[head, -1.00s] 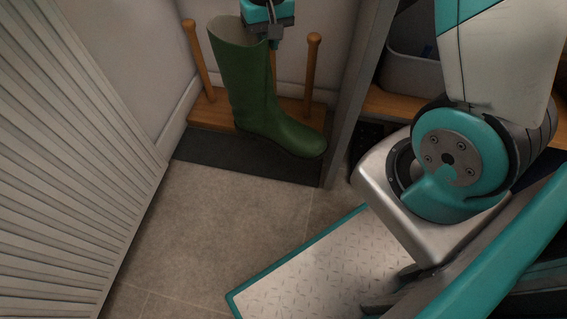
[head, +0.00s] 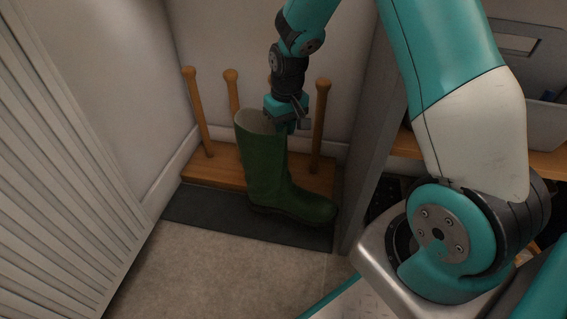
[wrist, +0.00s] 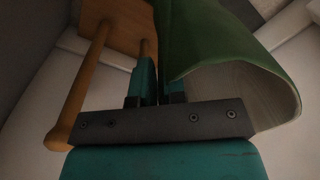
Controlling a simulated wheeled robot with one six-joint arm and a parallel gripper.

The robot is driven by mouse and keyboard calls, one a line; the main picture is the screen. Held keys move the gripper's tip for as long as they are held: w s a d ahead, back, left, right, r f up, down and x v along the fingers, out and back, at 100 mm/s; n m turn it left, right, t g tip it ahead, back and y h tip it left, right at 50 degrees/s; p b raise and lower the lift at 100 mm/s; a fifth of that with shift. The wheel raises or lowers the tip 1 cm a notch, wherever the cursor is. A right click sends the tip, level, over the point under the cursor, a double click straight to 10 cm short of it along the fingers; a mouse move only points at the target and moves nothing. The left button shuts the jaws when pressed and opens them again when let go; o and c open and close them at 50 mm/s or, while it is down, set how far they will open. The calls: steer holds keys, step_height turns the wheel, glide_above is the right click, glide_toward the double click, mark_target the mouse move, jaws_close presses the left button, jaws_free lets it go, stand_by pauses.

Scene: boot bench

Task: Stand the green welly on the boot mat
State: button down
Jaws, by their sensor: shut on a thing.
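The green welly (head: 268,175) is upright in the head view, its toe pointing right and its open top up. Its sole is over or on the dark boot mat (head: 205,212); I cannot tell whether it touches. My gripper (head: 291,124) is shut on the rim of the welly's shaft at its right side. In the wrist view the green shaft (wrist: 212,40) fills the upper middle, with its pale-lined opening to the right, and my gripper's fingers (wrist: 158,85) pinch its edge.
A wooden boot rack (head: 210,165) with several upright pegs stands behind the mat, close to the welly. A grey post (head: 372,140) rises at the right. A white slatted panel (head: 60,170) is at the left. Bare tiled floor (head: 220,270) lies in front.

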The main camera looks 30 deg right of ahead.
mark_target(284, 150)
step_height(284, 150, down, 8)
steer(key=b, duration=0.4)
steer(key=shift+a+f, duration=0.1)
steer(key=c, duration=1.2)
jaws_free()
